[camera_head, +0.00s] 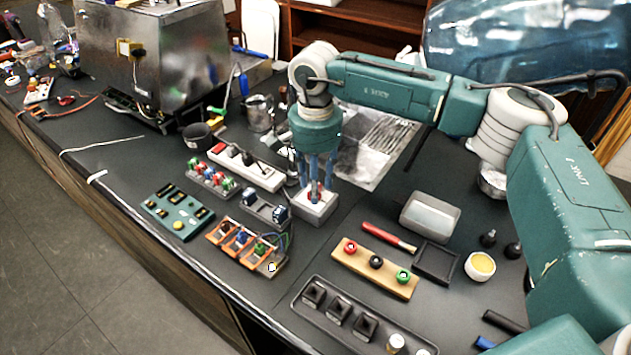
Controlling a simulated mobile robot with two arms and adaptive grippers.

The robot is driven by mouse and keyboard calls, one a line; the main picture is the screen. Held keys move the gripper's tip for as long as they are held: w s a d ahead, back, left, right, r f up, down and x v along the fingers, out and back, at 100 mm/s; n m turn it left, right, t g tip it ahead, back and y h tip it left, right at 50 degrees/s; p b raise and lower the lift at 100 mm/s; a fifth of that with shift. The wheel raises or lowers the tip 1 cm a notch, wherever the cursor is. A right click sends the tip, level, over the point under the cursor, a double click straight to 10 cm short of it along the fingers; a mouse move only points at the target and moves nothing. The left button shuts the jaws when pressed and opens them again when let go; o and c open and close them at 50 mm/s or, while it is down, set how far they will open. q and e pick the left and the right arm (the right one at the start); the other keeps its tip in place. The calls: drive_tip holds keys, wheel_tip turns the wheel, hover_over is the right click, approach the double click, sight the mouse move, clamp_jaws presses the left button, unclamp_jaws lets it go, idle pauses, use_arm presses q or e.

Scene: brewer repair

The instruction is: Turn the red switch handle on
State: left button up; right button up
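A small light grey box (318,208) stands on the dark bench near the middle of the picture. A bit of red, which looks like the switch handle (315,197), shows on its top. My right gripper (316,190) points straight down over this box, its blue-grey fingers at the red part. The fingers hide most of the handle, so its angle is unclear. I cannot tell whether the fingers are closed on it or only around it. My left gripper is not in view.
A white power strip (262,174) and a row of coloured connectors (212,180) lie to the left. Orange modules (238,241) and a green board (178,213) lie in front. A wooden block with buttons (374,268) and a clear-lidded box (430,216) are to the right.

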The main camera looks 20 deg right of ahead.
drive_tip(key=shift+s+f, duration=0.1)
drive_tip(key=shift+f, duration=0.55)
drive_tip(key=c, duration=0.3)
clamp_jaws()
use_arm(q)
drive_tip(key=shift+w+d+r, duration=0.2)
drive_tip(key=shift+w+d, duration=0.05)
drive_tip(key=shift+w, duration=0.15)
